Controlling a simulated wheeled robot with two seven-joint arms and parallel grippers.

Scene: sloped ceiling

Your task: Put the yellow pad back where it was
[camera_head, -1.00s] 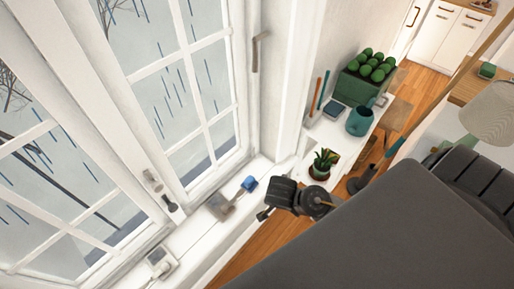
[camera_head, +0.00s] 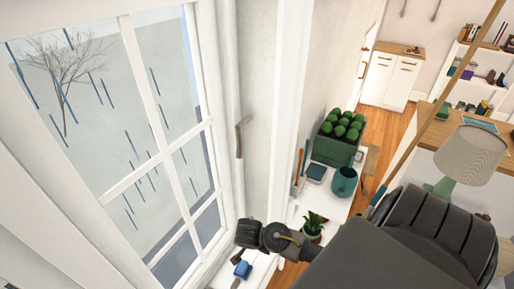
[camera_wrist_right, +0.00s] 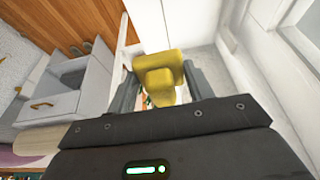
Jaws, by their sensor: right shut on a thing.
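The yellow pad (camera_wrist_right: 157,66) is a thick, soft-looking block in the right wrist view. It sits between the two dark fingers of my right gripper (camera_wrist_right: 157,84), which is shut on it. Behind the pad are pale wall surfaces, and I cannot tell whether it touches anything else. In the head view my right arm comes in from the lower right and reaches to the windowsill (camera_head: 226,273). The pad does not show there, and I cannot make out the fingertips. My left gripper is not in view.
A blue item (camera_head: 241,269) lies on the sill beside my arm. A white shelf (camera_head: 338,207) holds a potted plant (camera_head: 313,224), a teal watering can (camera_head: 344,181) and a green crate (camera_head: 333,150). A window handle (camera_head: 240,136) juts out. A lamp (camera_head: 470,155) stands at right.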

